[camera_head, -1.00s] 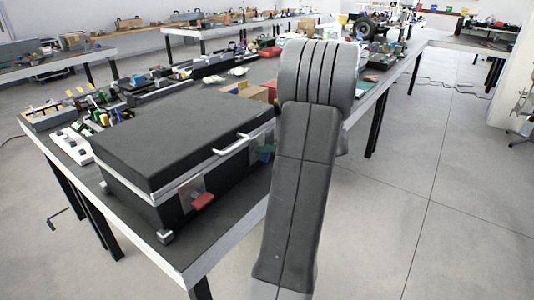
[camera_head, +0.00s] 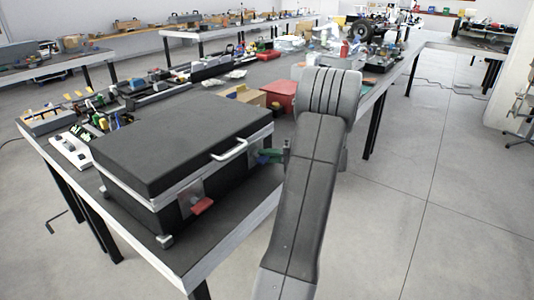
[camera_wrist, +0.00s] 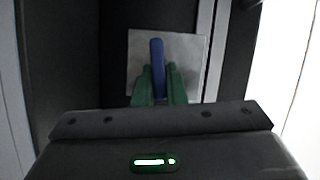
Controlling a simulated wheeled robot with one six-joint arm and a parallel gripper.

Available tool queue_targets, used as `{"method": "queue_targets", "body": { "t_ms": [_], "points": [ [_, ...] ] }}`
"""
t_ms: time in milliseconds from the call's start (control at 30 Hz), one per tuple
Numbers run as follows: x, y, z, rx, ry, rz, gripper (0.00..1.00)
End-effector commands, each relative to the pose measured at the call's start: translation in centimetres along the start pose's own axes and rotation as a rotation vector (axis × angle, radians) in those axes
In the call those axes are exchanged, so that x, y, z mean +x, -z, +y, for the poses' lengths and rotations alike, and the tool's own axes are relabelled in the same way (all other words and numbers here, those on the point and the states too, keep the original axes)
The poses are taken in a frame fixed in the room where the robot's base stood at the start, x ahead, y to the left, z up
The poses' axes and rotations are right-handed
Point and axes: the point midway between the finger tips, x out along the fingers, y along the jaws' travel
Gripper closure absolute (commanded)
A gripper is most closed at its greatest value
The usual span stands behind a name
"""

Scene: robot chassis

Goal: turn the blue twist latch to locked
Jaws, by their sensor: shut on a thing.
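The blue twist latch (camera_wrist: 157,52) shows in the wrist view as an upright handle on a square light metal plate (camera_wrist: 190,55). My gripper (camera_wrist: 157,72) has its two green fingers closed on either side of the blue handle, hiding its lower part. In the head view, the green fingers of my gripper (camera_head: 268,157) reach the right part of the front of a black case (camera_head: 180,140). The blue latch cannot be made out clearly there.
A red latch (camera_head: 202,206) sits on the case front, left of my gripper. A white handle (camera_head: 229,149) is on the lid. Parts and tools crowd the table behind and left of the case. The floor (camera_head: 430,190) at right is clear.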

Motion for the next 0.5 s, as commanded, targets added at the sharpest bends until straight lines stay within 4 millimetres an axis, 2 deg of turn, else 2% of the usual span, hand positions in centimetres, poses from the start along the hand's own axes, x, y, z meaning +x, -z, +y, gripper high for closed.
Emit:
{"method": "queue_targets", "body": {
  "t_ms": [200,500],
  "points": [
    [-0.06,0.03,0.15,0.103,0.042,0.002,1.00],
    [-0.04,0.03,0.27,0.160,0.066,0.003,1.00]
  ]
}}
